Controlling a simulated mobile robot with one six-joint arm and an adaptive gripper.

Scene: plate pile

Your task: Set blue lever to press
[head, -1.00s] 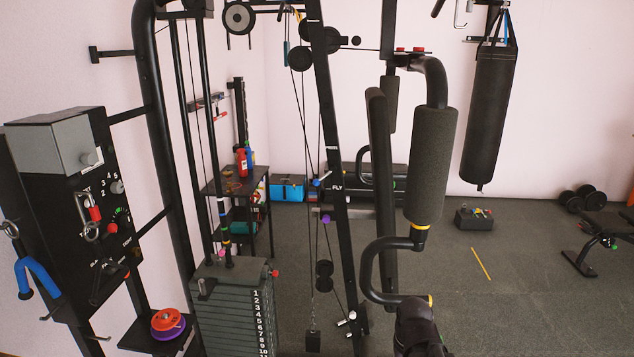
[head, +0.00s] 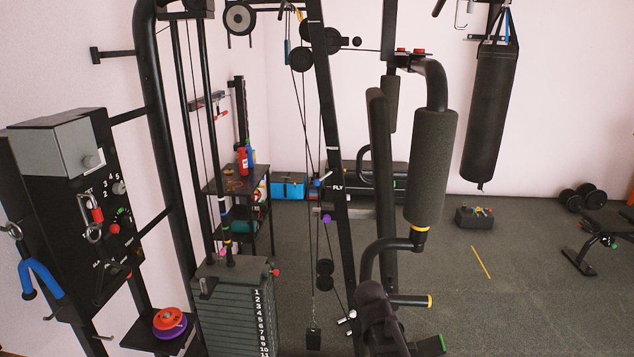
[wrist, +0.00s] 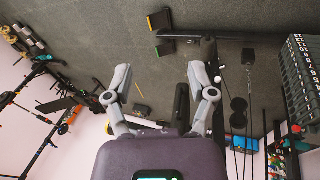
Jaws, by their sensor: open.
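A small blue lever (head: 317,183) sits on the slanted black post (head: 327,150), beside the white "FLY" label. Its tip reaches toward that label. A "press" label cannot be read at this size. My gripper (wrist: 158,75) shows in the wrist view with its two grey fingers spread wide and nothing between them. In the head view a dark part of my arm shows at the bottom, right of the post and below the lever; the fingers cannot be made out there. I cannot pick out the lever in the wrist view.
A weight stack (head: 235,310) stands left of the post. A padded machine arm (head: 432,170) hangs to its right, with a yellow-ended bar (head: 410,300) low down. A purple knob (head: 326,219) sits below the lever. Open floor (head: 540,250) lies to the right.

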